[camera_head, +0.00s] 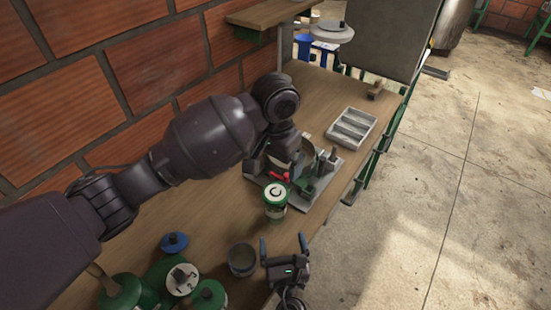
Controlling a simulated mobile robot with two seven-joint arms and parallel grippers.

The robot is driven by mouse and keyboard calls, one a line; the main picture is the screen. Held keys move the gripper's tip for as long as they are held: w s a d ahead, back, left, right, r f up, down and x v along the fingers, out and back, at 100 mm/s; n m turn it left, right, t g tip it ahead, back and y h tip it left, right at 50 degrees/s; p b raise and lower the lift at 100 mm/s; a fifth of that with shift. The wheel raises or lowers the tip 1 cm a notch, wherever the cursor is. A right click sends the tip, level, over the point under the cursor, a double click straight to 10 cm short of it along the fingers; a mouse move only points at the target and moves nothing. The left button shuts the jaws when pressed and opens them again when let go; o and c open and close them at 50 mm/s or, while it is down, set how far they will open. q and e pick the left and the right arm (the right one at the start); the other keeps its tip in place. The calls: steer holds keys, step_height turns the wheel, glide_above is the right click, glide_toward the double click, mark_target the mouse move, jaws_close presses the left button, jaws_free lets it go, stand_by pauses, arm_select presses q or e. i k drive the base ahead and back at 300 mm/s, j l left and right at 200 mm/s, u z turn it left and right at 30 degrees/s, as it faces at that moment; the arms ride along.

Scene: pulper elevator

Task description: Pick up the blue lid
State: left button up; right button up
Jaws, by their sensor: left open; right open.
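The blue lid (174,242), a small disc with a dark knob, is at the lower left of the wooden table (215,212). It is beside several green lidded containers (182,280); what it rests on is not clear. My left gripper (281,160) is open, far above and to the right of the blue lid, over the grey base of a small device; its fingers are hard to make out. My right gripper (283,243) is open and empty near the table's front edge, with its two fingers pointing up in the picture, right of the blue lid.
An open grey cup (242,260) stands between the blue lid and my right gripper. A green-and-white can (275,198) stands by the device (312,178). A grey divided tray (351,126) lies farther back. A brick wall (165,65) bounds the table's left.

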mark_target(173, 243)
steer(key=k+l, duration=0.1)
steer(key=k, duration=0.4)
steer(key=k+l, duration=0.1)
steer(key=k, duration=0.4)
steer(key=k+l, duration=0.1)
steer(key=k, duration=0.4)
